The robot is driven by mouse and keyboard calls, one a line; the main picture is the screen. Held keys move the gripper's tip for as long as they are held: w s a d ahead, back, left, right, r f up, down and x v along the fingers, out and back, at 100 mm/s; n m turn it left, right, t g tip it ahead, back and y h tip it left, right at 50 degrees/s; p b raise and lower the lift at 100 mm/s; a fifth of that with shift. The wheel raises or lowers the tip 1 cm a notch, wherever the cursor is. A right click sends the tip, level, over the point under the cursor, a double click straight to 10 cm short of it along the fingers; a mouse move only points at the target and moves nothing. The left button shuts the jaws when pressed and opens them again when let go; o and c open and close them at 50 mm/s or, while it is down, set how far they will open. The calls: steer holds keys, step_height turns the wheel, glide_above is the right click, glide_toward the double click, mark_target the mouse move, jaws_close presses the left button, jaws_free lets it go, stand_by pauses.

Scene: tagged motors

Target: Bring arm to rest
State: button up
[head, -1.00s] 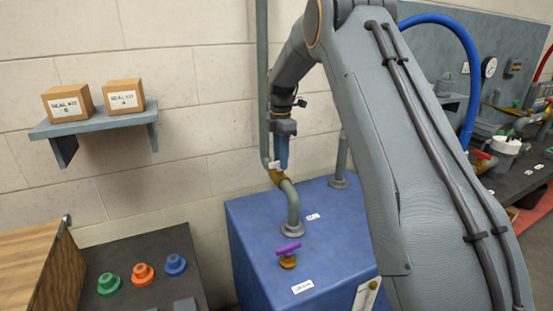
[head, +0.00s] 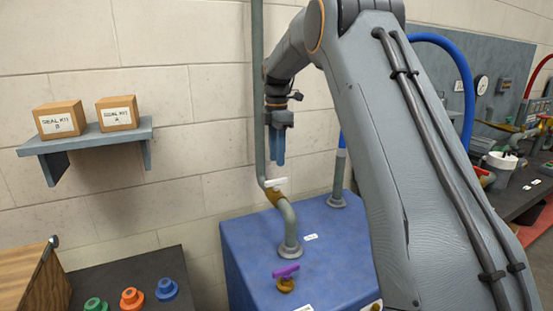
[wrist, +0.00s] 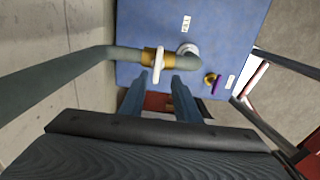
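My gripper (head: 277,162) hangs from my grey arm (head: 365,130), fingers pointing down. Its two blue fingers are apart with nothing between them; the wrist view shows the same gap (wrist: 159,88). Below the fingertips is a brass valve (head: 274,197) with a white handle (head: 276,183), on a grey-green pipe (head: 259,100). In the wrist view the white handle (wrist: 159,62) lies just beyond the fingertips, and the fingers look clear of it.
The pipe enters a blue cabinet (head: 250,250), which has a purple-handled valve (head: 286,271) on top. A shelf (head: 90,140) with two seal-kit boxes is on the left wall. Green, orange and blue knobs (head: 132,298) stand lower left. A bench (head: 515,203) is at right.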

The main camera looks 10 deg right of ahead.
steer(key=shift+s, duration=0.1)
steer(key=s+f+m, duration=0.4)
steer(key=s+m, duration=0.2)
steer(key=s, duration=0.6)
steer(key=s+a+f+m, duration=0.1)
steer(key=s+f+m, duration=0.4)
steer(key=s, duration=0.8)
steer(key=s+f+m+t, duration=0.1)
steer(key=s+f+m, duration=0.4)
steer(key=s+m, duration=0.4)
steer(key=s, duration=0.3)
steer(key=shift+s+a, duration=0.25)
steer(key=shift+f, duration=0.1)
